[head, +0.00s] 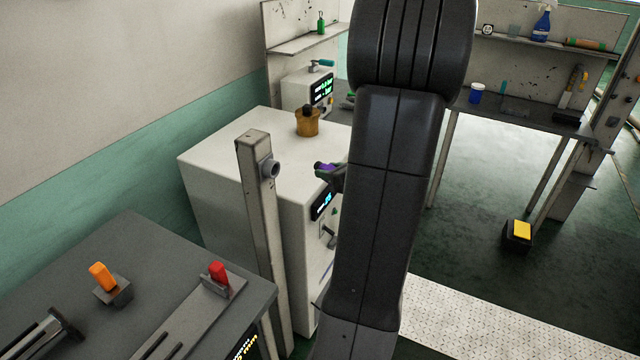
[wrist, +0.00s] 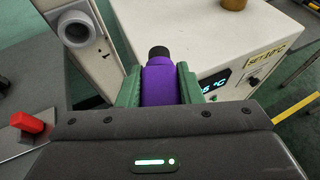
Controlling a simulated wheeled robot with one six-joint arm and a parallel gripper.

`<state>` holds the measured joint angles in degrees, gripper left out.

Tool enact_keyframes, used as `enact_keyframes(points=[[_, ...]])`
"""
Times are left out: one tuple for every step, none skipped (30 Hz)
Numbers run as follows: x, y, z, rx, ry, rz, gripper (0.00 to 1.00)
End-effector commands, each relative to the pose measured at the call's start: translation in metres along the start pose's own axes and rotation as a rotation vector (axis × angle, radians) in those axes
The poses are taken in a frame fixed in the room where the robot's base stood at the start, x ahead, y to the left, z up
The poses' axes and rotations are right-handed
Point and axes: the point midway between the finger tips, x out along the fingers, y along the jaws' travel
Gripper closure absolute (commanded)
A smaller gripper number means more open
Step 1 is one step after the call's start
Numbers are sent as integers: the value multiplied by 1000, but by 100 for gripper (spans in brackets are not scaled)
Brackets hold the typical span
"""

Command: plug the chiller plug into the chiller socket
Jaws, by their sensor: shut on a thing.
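My gripper (wrist: 160,88) is shut on a purple plug with a dark round tip, the chiller plug (wrist: 159,82), between green finger pads. In the head view the plug's purple body (head: 325,167) shows beside my arm, in front of the white chiller cabinet (head: 220,155). A grey round socket (head: 269,168) sits on an upright post (head: 257,210) to the left of the plug. In the wrist view this socket (wrist: 76,29) is at upper left, apart from the plug. The chiller's lit display (wrist: 213,81) is right of the gripper.
A brown pot (head: 307,124) stands on the cabinet. A dark bench (head: 130,255) with an orange lever (head: 102,277) and a red lever (head: 219,272) is at lower left. A shelf bench (head: 520,115) stands at the back right. My arm hides the middle.

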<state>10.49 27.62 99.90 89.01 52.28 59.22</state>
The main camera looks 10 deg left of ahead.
Motion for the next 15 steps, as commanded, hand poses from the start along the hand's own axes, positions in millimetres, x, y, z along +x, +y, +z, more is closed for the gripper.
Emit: enact_keyframes(points=[[-5,15,4,-35,-2,78,91],[-9,23,5,-53,-1,121,91],[-14,32,6,-74,-1,173,91],[-17,38,6,-88,-1,207,91],[-20,43,6,-99,-1,236,91],[-24,49,5,-113,0,270,91],[-27,53,5,-121,0,290,91],[-30,56,4,-128,1,308,91],[-32,59,4,-134,0,326,91],[-33,60,4,-138,0,335,91],[-34,62,4,-142,1,342,91],[-35,63,4,-144,1,349,91],[-36,63,4,-146,0,351,91],[-36,63,4,-146,0,352,91],[-36,63,4,-146,0,352,91]])
